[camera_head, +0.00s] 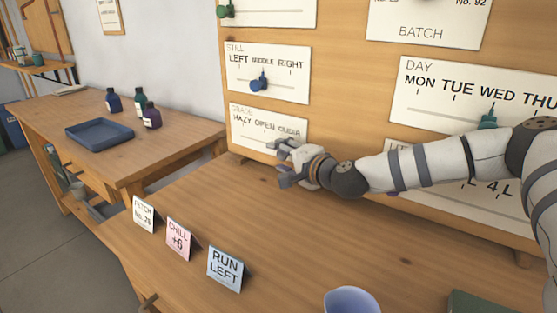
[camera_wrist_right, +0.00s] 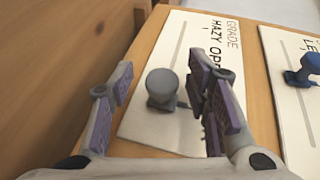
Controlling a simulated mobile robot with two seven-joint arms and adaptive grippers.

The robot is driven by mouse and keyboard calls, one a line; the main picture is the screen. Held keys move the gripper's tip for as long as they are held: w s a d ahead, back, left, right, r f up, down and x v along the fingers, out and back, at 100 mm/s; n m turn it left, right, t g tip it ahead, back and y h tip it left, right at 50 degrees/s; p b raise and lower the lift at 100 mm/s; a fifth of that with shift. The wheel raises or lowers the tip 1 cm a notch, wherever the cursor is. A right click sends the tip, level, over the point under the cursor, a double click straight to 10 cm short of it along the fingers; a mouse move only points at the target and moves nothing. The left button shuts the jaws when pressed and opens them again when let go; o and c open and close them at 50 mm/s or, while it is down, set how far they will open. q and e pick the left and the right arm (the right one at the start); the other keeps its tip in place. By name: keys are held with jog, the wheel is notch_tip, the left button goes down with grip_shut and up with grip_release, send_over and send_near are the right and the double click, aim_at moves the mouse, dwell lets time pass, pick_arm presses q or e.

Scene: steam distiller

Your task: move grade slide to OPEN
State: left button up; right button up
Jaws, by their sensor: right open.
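The GRADE panel (camera_head: 262,137) is a white card on the upright wooden board, marked HAZY, OPEN and CLEAR over a slot. The right wrist view shows the panel (camera_wrist_right: 150,132) and its round grey slide knob (camera_wrist_right: 162,86). The knob sits beyond HAZY, toward the CLEAR end; its exact mark is hidden by a finger. My right gripper (camera_head: 281,163) is at the panel's lower right and hides the knob in the head view. In the right wrist view the gripper (camera_wrist_right: 160,82) is open, with a finger on each side of the knob and gaps visible. My left gripper is not in view.
The STILL panel (camera_head: 290,88) with its blue knob (camera_head: 259,83) is just above. The DAY panel (camera_head: 440,107) is to the right. Cards, including RUN LEFT (camera_head: 225,268), and a blue bowl (camera_head: 352,300) stand on the bench. A side table holds a blue tray (camera_head: 99,134) and bottles.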

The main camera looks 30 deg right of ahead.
jog(key=shift+w+r, duration=0.1)
jog(key=shift+w, duration=0.2)
grip_shut()
jog(key=w+a, duration=0.1)
jog(key=w, duration=0.1)
jog(key=w+b, duration=0.1)
jog(key=w, duration=0.1)
jog(key=w+a, duration=0.1)
jog(key=w, duration=0.1)
jog(key=shift+w+a+f+b, duration=0.25)
jog(key=shift+a+b, duration=0.1)
jog(key=shift+b, duration=0.05)
jog(key=shift+w+r, duration=0.2)
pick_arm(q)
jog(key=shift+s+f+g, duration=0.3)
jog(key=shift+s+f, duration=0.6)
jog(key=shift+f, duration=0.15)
pick_arm(e)
grip_release()
